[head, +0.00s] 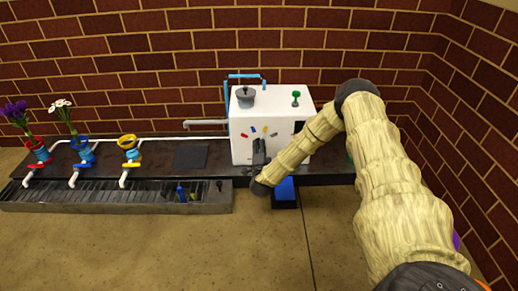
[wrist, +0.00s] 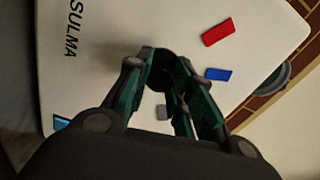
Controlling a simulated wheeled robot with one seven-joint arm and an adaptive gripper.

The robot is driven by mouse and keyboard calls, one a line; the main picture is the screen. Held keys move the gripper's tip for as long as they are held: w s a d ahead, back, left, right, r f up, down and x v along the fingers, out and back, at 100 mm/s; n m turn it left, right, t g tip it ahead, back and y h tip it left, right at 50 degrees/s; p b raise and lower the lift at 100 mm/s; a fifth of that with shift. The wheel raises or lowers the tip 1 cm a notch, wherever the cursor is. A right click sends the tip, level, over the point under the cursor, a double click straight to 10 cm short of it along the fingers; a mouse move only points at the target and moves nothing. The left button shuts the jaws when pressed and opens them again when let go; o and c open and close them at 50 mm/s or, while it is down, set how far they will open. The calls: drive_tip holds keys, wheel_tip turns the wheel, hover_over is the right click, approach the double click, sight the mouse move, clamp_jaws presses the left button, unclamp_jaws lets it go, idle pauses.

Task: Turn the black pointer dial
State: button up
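A dark round thing, likely the black pointer dial (wrist: 162,68), shows on the white panel in the wrist view. It lies between the tips of my gripper (wrist: 165,85), whose two fingers stand apart on either side of it. I cannot tell whether they touch it or where the pointer aims. In the head view my gripper (head: 259,158) is low at the front of the white box (head: 242,148). The dial cannot be made out there behind my gripper and arm.
The panel has a red mark (wrist: 217,32) and a blue mark (wrist: 218,74). A grey pot (head: 245,97) and a green knob (head: 295,98) are on the box top. A blue block (head: 285,190) is below my arm. Vases with flowers stand at left.

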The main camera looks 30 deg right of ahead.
drive_tip(key=o, duration=0.5)
drive_tip(key=v, duration=1.2)
drive_tip(key=shift+s, duration=0.1)
drive_tip(key=shift+d, duration=0.1)
